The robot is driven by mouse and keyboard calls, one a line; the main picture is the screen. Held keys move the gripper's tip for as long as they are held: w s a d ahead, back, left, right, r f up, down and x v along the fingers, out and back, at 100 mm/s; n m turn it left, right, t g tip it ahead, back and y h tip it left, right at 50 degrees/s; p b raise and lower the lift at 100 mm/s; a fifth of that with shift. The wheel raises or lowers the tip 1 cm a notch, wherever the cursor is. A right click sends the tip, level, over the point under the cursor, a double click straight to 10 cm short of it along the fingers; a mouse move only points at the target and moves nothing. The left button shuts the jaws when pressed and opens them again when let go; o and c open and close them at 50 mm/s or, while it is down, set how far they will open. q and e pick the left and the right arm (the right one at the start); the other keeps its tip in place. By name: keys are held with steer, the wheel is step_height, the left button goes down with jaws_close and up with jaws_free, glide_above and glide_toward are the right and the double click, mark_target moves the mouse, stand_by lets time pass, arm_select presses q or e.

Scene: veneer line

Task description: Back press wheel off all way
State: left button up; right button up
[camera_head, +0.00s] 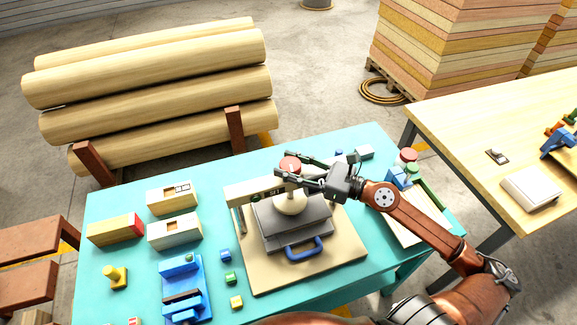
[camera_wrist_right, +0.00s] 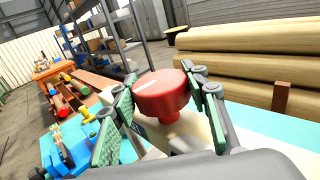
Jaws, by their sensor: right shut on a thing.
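The press stands on a beige base board (camera_head: 255,283) on the turquoise table. It has a pale crossbeam (camera_head: 240,193), a cream rounded part (camera_head: 291,204) below it, and grey plates (camera_head: 265,226) with a blue handle (camera_head: 304,249) at the front. The red press wheel (camera_head: 290,161) sits on top, above the crossbeam. My right gripper (camera_head: 282,165) reaches in from the right and is shut on the wheel. In the right wrist view the red wheel (camera_wrist_right: 161,94) lies between the two green-padded fingers, its stem below it. My left gripper is not in view.
Pale boxes (camera_head: 174,232) and a blue fixture (camera_head: 183,288) stand left of the press, with small coloured blocks between. Blue, red and green items (camera_head: 398,177) sit at the table's right side. Logs (camera_head: 160,90) lie behind; a wooden table (camera_head: 470,110) stands right.

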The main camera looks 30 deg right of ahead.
steer(key=o, duration=1.2)
steer(key=v, duration=1.2)
